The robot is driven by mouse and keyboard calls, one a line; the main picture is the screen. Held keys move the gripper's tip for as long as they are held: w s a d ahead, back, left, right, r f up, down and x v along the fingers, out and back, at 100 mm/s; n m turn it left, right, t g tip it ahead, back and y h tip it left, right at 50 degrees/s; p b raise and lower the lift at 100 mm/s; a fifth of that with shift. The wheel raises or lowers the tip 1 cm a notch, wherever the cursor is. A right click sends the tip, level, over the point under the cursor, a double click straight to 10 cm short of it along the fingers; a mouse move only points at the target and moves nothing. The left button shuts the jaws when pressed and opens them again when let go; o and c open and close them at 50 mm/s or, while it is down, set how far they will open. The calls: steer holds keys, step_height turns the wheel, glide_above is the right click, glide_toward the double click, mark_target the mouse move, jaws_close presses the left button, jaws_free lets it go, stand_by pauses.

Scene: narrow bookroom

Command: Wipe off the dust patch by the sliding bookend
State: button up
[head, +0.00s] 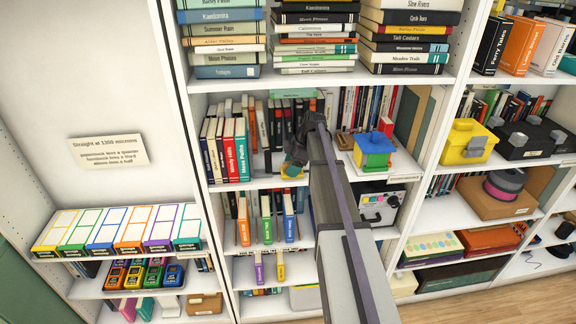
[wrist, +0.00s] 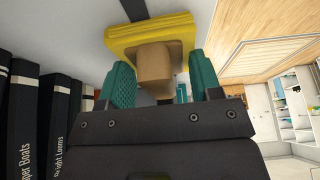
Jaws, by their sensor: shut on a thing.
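My gripper (head: 294,160) is in the shelf bay of upright books in the head view, with my arm crossing in front of it. In the wrist view the teal fingers (wrist: 157,88) are shut on the brown handle (wrist: 154,66) of a yellow wiping block (wrist: 150,33). I cannot make out the dust patch or the sliding bookend for certain.
Dark upright books (wrist: 45,120) stand close at the left of the wrist view. In the head view, upright books (head: 226,150) stand left of the gripper. Shelf boards lie above and below.

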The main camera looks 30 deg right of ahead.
mark_target(301, 173)
steer(key=shift+s+d, duration=1.45)
steer(key=shift+s+a, duration=0.1)
steer(key=shift+s, duration=0.1)
steer(key=shift+s+a, duration=0.2)
steer(key=shift+s, duration=0.25)
steer(key=shift+w+d, duration=0.25)
steer(key=shift+w, duration=0.4)
steer(key=shift+w+d, duration=0.25)
steer(key=shift+w, duration=0.35)
steer(key=shift+s+a, duration=0.25)
steer(key=shift+s, duration=0.4)
steer(key=shift+s+a, duration=0.2)
steer(key=shift+s, duration=0.4)
steer(key=shift+w+d, duration=0.25)
steer(key=shift+w, duration=0.4)
